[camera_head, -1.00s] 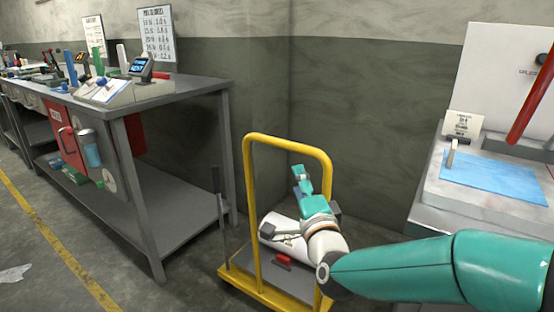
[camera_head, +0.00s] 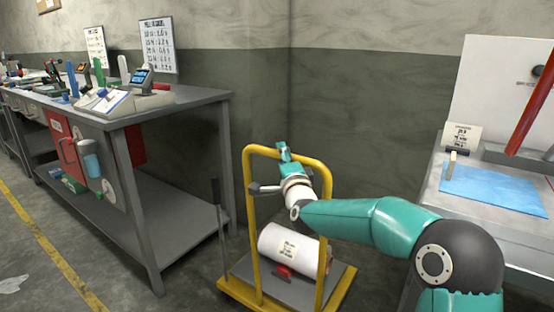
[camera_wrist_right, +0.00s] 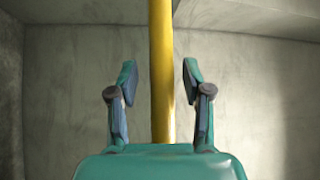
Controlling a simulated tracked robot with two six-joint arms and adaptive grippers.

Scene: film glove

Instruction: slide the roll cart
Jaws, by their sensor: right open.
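The roll cart (camera_head: 250,225) stands on the floor in the corner, with a yellow tubular handle frame and a grey deck edged in yellow. A white roll (camera_head: 292,248) with a label lies on its deck, beside a small red part (camera_head: 283,271). My right gripper (camera_head: 268,168) is at the upper part of the handle frame, over the cart. In the right wrist view my right gripper (camera_wrist_right: 160,80) is open, and a yellow bar (camera_wrist_right: 161,60) of the handle runs between its two fingers, with gaps on both sides. My left gripper is out of view.
A grey metal workbench (camera_head: 185,98) with a lower shelf stands left of the cart. A steel bench (camera_head: 432,200) with a blue sheet (camera_head: 495,188) stands on the right. A concrete wall (camera_head: 350,105) is close behind. Floor is open at the left, by the yellow line (camera_head: 50,245).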

